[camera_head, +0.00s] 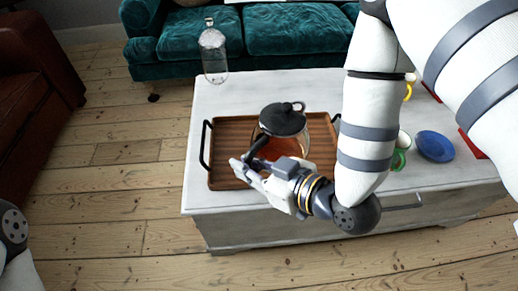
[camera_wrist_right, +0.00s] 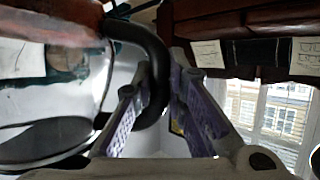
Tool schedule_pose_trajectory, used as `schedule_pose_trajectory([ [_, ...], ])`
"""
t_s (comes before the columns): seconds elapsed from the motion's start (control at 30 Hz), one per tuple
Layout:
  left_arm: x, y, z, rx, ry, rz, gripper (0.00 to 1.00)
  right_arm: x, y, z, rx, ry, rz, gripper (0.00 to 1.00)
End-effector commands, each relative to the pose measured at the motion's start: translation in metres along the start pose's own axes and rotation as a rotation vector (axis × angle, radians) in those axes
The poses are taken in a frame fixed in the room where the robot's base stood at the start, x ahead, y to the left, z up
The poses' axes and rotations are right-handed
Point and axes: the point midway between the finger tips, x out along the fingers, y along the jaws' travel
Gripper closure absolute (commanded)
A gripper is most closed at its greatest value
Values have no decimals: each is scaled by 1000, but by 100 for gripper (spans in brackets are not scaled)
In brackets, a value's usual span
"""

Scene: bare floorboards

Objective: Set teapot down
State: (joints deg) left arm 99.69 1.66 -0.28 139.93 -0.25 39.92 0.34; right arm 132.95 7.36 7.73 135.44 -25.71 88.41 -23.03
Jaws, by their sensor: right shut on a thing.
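The teapot (camera_head: 287,127) is glass with a black lid and amber-brown contents. In the head view it is over the wooden tray (camera_head: 226,138), upright; I cannot tell whether it touches the tray. My right gripper (camera_head: 247,166) is at the teapot's near left side, shut on its black handle. In the right wrist view the handle (camera_wrist_right: 154,62) passes between the two fingers (camera_wrist_right: 152,112), and the glass body fills the left. Only part of my left arm shows at the left edge of the head view; its gripper is out of view.
The tray has black side handles and lies on a white-topped table (camera_head: 240,92). A glass bottle (camera_head: 213,52) stands at the back left. A blue bowl (camera_head: 435,146) and a green cup (camera_head: 399,159) are at the right. A teal sofa (camera_head: 285,30) is behind.

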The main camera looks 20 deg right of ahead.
Motion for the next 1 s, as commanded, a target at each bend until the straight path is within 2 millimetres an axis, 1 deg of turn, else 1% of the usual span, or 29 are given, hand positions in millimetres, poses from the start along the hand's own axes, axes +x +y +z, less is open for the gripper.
schedule_pose_trajectory([
  [0.07, 1, 0, 0, 1, -2, 0, 60, 2, 2, -2, -3, 4, 2, 100],
  [0.17, 3, 0, 1, 1, -6, 0, 60, 15, 5, -2, -4, 6, 1, 100],
  [0.37, 10, 0, 1, 1, -18, 0, 60, 58, 16, 1, -4, 6, 1, 100],
  [0.5, 17, 0, 2, 1, -29, 0, 60, 96, 26, 3, -4, 7, 1, 100],
  [0.6, 24, 0, 2, 0, -41, -1, 60, 120, 30, 19, -1, 2, 1, 100],
  [0.7, 30, 0, 2, 0, -49, -1, 60, 140, 34, 29, -2, 2, 1, 100],
  [0.87, 34, 0, 3, 0, -56, -1, 60, 158, 39, 36, -2, 4, 1, 100],
  [0.9, 37, 0, 3, 0, -59, -2, 60, 164, 40, 40, -2, 4, 1, 100],
  [1.0, 41, 0, 3, 0, -65, -2, 60, 171, 39, 59, -1, 1, 0, 100],
])
